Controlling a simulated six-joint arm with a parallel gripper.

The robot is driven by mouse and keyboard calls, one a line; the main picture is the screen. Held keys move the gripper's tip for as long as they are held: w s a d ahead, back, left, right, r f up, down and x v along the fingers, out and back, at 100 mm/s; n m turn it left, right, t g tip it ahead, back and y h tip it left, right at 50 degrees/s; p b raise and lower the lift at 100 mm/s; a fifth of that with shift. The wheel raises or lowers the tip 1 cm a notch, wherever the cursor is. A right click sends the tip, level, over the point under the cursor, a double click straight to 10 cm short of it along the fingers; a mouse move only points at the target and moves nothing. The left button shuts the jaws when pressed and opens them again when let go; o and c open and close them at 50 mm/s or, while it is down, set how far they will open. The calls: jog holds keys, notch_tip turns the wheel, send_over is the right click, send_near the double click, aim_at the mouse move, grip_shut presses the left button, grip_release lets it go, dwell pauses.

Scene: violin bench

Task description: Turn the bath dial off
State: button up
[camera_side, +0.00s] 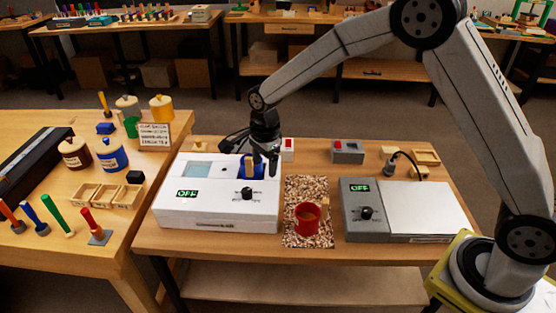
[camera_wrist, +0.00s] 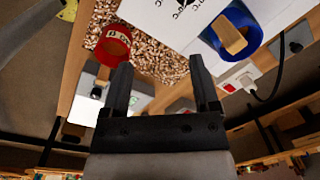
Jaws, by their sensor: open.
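The bath is a white box (camera_side: 215,213) on the left of the bench. Its green display (camera_side: 187,194) reads OFF. Its black dial (camera_side: 247,193) sits on the front right of the top, with printed marks around it. The dial's pointer is too small to read. A blue pot (camera_side: 245,169) with a wooden handle sits at the back right of the bath; it also shows in the wrist view (camera_wrist: 211,37). My gripper (camera_side: 262,165) is above the back right of the bath, behind the dial. In the wrist view its jaws (camera_wrist: 161,72) are apart and empty.
A red mug (camera_side: 305,222) stands on a speckled mat (camera_side: 296,188) right of the bath. Further right is a grey unit (camera_side: 357,229) with its own dial (camera_side: 366,213) and OFF display. A grey switch box (camera_side: 347,151) stands behind. Pots and tools fill the left table.

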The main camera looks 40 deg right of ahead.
aim_at(246, 190)
jog(key=w+a+f+m, duration=0.1)
jog(key=m, duration=0.1)
jog(key=w+a+m, duration=0.1)
jog(key=w, duration=0.1)
jog(key=w+a+f+m, duration=0.1)
jog(key=m, duration=0.1)
jog(key=shift+w+f+m+g, duration=0.15)
jog(key=shift+f+m+g, duration=0.15)
jog(key=shift+f, duration=0.05)
jog(key=shift+f, duration=0.15)
jog(key=shift+f, duration=3.75)
grip_shut()
